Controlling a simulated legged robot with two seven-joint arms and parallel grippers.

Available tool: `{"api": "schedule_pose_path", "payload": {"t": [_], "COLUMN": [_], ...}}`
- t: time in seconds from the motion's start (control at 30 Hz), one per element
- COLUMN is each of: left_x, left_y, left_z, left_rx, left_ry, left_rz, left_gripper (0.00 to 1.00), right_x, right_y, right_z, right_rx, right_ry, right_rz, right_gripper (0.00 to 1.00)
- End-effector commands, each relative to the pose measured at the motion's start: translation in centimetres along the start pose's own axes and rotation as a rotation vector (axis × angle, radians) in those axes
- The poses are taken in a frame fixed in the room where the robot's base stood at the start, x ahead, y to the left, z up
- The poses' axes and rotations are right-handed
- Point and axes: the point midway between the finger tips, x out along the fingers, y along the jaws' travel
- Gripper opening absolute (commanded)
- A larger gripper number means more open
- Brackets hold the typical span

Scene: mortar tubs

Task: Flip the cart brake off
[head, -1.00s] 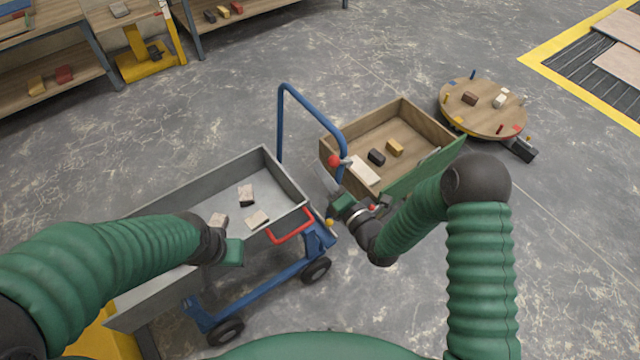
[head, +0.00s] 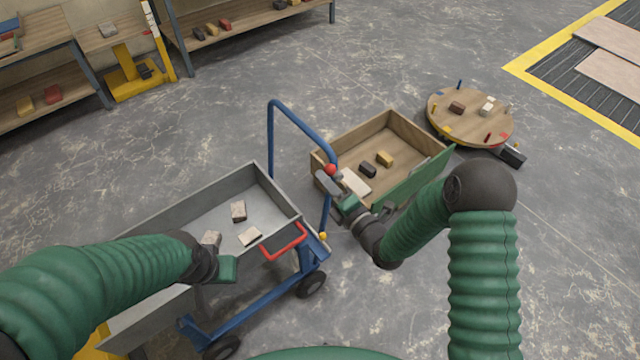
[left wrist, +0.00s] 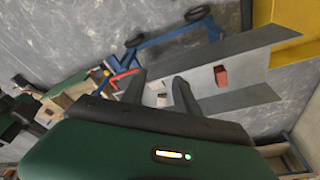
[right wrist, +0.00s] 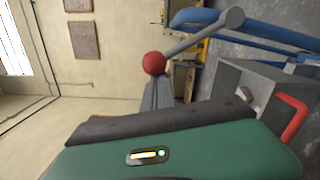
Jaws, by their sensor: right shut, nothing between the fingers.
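The cart's grey tray (head: 172,222) stands on a blue frame (head: 262,293) with a tall blue handle (head: 271,140). A red ball knob (head: 330,169) is beside the handle's right post; in the right wrist view this knob (right wrist: 154,63) ends a grey lever (right wrist: 195,40) joined to a blue bar. My right gripper (head: 325,181) is shut and empty, its fingertips just under the knob; touching or not, I cannot tell. My left gripper (left wrist: 157,84) is open and empty above the tray; its fingers are hard to see in the head view.
A red loop handle (head: 284,241) is on the tray's end. A wooden crate (head: 352,140) with a green side panel (head: 415,180) stands close behind my right gripper. A round wooden board (head: 470,125) lies further back. Shelves line the upper left; open floor lies right.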

Motion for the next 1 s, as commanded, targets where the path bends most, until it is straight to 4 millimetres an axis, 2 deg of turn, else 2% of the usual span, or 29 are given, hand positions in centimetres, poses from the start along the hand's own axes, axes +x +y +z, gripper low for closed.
{"api": "schedule_pose_path", "payload": {"t": [0.2, 0.47, 0.8, 1.0], "left_x": [-0.7, -0.9, -0.5, 0.0], "left_y": [0.0, 0.0, 0.0, 0.0], "left_z": [-0.1, -0.2, -0.1, 0.0], "left_rx": [0.0, 0.0, 0.0, 0.0], "left_ry": [0.0, 0.0, 0.0, 0.0], "left_rz": [0.0, 0.0, 0.0, 0.0], "left_gripper": [0.36, 0.36, 0.36, 0.36], "right_x": [0.2, 0.3, 0.6, 0.7], "right_y": [1.2, 1.5, 0.9, 0.5], "right_z": [2.8, 6.0, 9.6, 10.9], "right_rx": [0.189, 0.436, 0.716, 0.765], "right_ry": [-0.005, -0.005, -0.004, -0.002], "right_rz": [-0.01, -0.026, -0.043, -0.048], "right_gripper": [0.0, 0.0, 0.0, 0.0]}}
